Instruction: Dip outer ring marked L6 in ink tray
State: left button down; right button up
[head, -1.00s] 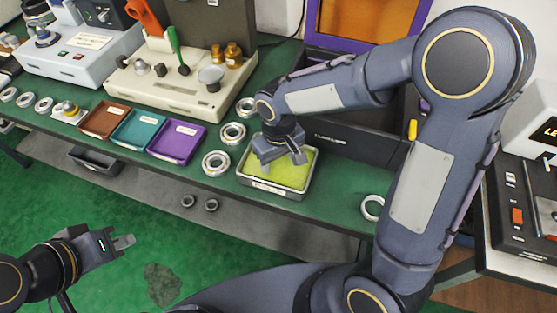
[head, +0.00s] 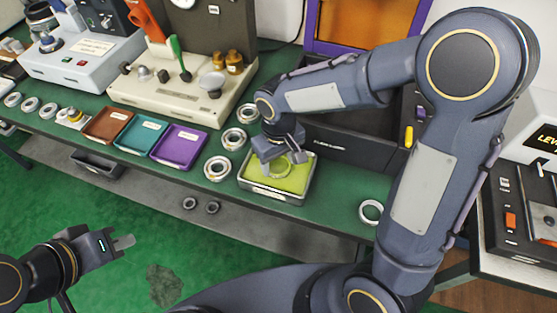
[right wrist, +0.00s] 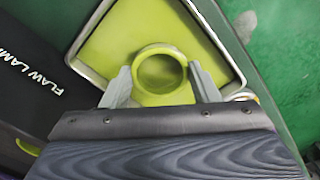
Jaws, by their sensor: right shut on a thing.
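The ink tray (head: 262,190) is a pale metal tray with a yellow-green pad, near the front edge of the green bench. My right gripper (head: 282,165) points down over the pad. It is shut on a ring (head: 281,171) that is coloured yellow-green like the pad. In the right wrist view the ring (right wrist: 160,97) sits between the two fingers, over the pad of the tray (right wrist: 108,40). No mark can be read on it, and whether it touches the pad is unclear. My left gripper (head: 124,242) is away from the bench at lower left, its finger gap unclear.
Bare metal rings (head: 217,168) lie left of the ink tray, and another ring (head: 371,212) lies to its right. Purple (head: 178,144), teal (head: 137,135) and brown (head: 107,125) trays stand further left. A dark case (head: 345,150) is behind the ink tray.

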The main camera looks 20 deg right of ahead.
jog(key=shift+r+p, duration=2.1)
jog(key=shift+r, duration=0.75)
